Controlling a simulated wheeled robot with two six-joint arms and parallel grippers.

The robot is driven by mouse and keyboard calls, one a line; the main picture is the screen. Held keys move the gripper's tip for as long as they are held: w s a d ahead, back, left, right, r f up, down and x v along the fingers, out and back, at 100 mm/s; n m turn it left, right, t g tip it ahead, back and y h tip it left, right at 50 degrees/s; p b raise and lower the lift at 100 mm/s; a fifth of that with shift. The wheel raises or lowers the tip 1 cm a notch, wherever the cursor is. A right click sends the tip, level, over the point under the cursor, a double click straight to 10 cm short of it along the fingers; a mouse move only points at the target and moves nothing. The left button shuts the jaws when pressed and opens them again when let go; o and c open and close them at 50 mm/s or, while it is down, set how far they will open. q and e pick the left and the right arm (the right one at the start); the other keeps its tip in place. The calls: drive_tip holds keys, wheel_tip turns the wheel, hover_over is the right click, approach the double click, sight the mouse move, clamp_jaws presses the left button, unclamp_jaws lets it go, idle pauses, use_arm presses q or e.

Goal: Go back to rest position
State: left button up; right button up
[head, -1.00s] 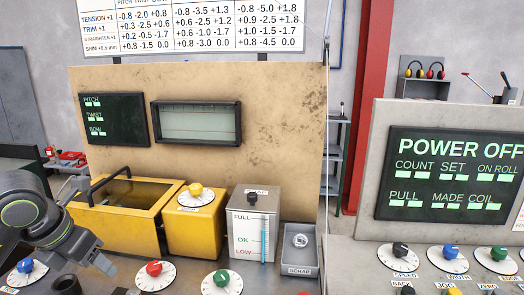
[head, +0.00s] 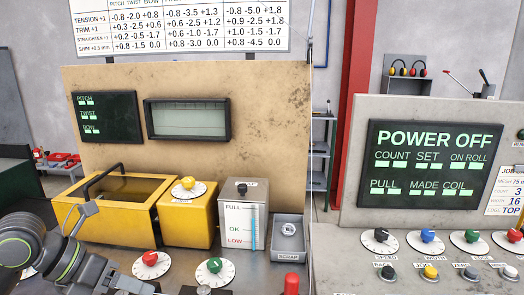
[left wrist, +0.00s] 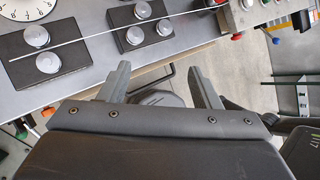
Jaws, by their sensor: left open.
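My left gripper (head: 122,284) is low at the left of the head view, in front of the yellow bin and near the dials, partly cut off by the picture's lower edge. In the left wrist view its two fingers (left wrist: 159,74) stand apart with nothing between them. They point towards the bench's front edge, with floor showing beyond. My right gripper is in no view.
A yellow open bin (head: 108,236), yellow box with knob (head: 190,222), level gauge box (head: 241,222) and scrap tray (head: 289,262) line the bench. The control panel (head: 350,190) reads POWER OFF. A thin rod (left wrist: 100,38) crosses round rollers on black blocks.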

use_arm(q)
drive_tip(key=s+d+r+n+t+h, duration=0.35)
drive_tip(key=d+r+h, duration=0.4)
drive_tip(key=h, duration=0.45)
drive_tip(key=w+a+f+n+t+y, duration=0.2)
drive_tip(key=a+n+t+y, duration=0.5)
drive_tip(key=n, duration=0.6)
drive_tip(key=w+a+f+n+t+y, duration=0.2)
drive_tip(key=a+n+t+y, duration=0.4)
drive_tip(key=n+t+y, duration=0.55)
drive_tip(key=s+a+f+n+g+y, duration=0.3)
drive_tip(key=a+f+n+g+y, duration=0.25)
drive_tip(key=f+n+g, duration=0.45)
drive_tip(key=s+d+f+n+g+h, duration=0.25)
drive_tip(key=s+f+g, duration=0.35)
drive_tip(key=s+f, duration=0.45)
drive_tip(key=s+d+f+n+g+h, duration=0.1)
drive_tip(key=s+d+f+g, duration=0.2)
drive_tip(key=s+f+g, duration=0.7)
wheel_tip(320, 180, down, 26)
drive_tip(key=a+t, duration=0.2)
drive_tip(key=s+d+f+g, duration=0.1)
drive_tip(key=s+f, duration=1.3)
drive_tip(key=f, duration=0.1)
drive_tip(key=shift+s+d+f, duration=0.15)
drive_tip(key=shift+s, duration=0.05)
